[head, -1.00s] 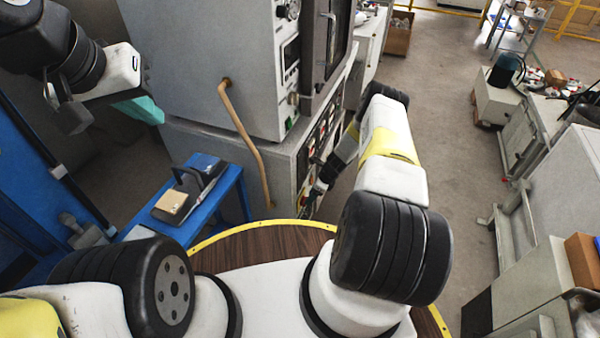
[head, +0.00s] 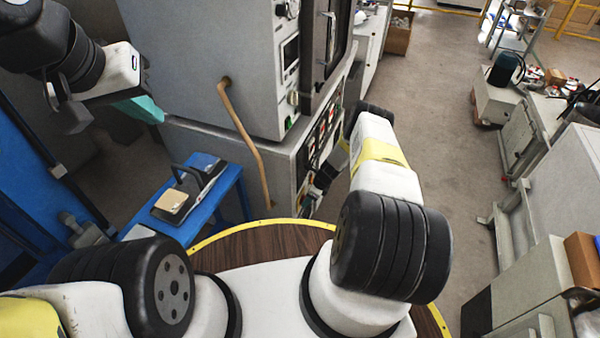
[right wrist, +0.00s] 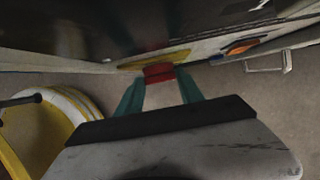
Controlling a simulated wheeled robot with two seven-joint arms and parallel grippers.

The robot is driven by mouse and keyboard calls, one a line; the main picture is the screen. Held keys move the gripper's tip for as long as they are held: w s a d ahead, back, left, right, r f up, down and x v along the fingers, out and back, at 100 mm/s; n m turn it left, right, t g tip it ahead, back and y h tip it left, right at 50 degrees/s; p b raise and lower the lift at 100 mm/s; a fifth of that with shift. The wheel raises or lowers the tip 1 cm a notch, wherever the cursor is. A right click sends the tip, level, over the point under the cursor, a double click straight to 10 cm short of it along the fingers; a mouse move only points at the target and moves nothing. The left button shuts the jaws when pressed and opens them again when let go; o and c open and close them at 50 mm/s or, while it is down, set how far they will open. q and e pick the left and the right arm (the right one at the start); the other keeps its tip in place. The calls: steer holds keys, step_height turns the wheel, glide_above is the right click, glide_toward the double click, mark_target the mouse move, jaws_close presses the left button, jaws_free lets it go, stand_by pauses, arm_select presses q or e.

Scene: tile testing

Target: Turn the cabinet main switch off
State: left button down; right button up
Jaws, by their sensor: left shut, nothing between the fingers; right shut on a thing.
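The grey cabinet (head: 205,60) stands ahead, with a front panel (head: 306,157) of meters and controls on its lower part. In the right wrist view the red main switch handle (right wrist: 158,73) sits on a yellow plate (right wrist: 140,63). My right gripper (right wrist: 160,86) has its teal fingers on either side of the red handle and is shut on it. The handle's exact angle is hard to tell. In the head view the right gripper (head: 323,180) is at the lower panel, small and partly hidden. My left gripper (head: 143,108) is shut and empty, left of the cabinet.
A tan curved handle (head: 243,135) sticks out from the cabinet's side. A blue table (head: 226,183) with a black device (head: 200,186) stands left. An orange control (right wrist: 241,46) is right of the red handle in the wrist view. Open floor (head: 440,120) lies right of my right arm.

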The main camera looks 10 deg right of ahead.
steer(key=shift+s+a+f+n+t+h, duration=0.2)
steer(key=shift+t+h, duration=0.35)
steer(key=shift+t, duration=0.4)
steer(key=shift+s+a+r+n+t+h, duration=0.1)
steer(key=shift+s+n+t+h, duration=0.15)
steer(key=shift+t+h, duration=0.45)
steer(key=shift+s+a+f+n+t+h, duration=0.1)
steer(key=shift+s+n+t+h, duration=0.2)
steer(key=shift+t, duration=0.85)
steer(key=shift+w, duration=0.1)
steer(key=o, duration=1.4)
steer(key=shift+v, duration=3.9)
